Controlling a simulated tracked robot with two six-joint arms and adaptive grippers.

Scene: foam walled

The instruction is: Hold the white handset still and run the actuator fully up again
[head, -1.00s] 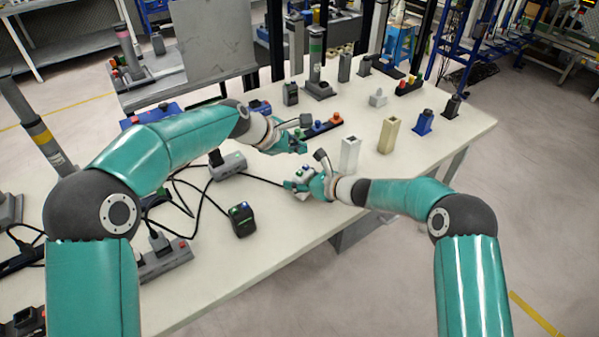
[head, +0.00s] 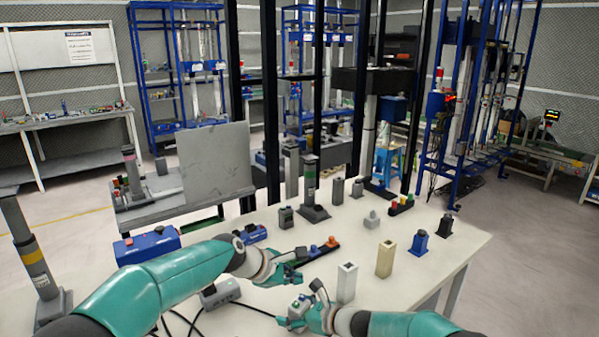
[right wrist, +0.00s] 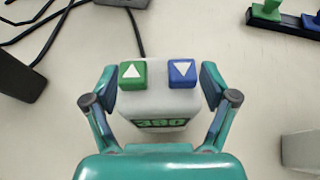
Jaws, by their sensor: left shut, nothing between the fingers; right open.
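The white handset (right wrist: 155,110) has a green up-arrow button (right wrist: 133,74), a blue down-arrow button (right wrist: 182,73) and a green display that appears to read 380. My right gripper (right wrist: 159,86) is open with a finger on each side of it; contact is unclear. In the head view the handset (head: 298,306) sits small at my right gripper (head: 302,312). My left gripper (head: 294,279) is shut and empty, just beyond the handset. A grey column with a green band (head: 310,182) and another with a yellow band (head: 32,250) stand upright. I cannot tell which is the actuator.
A white block (head: 346,282) and a beige block (head: 385,259) stand right of my grippers. A dark strip with coloured knobs (head: 320,250) lies behind my left gripper. Black cables (head: 185,318) run at lower left.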

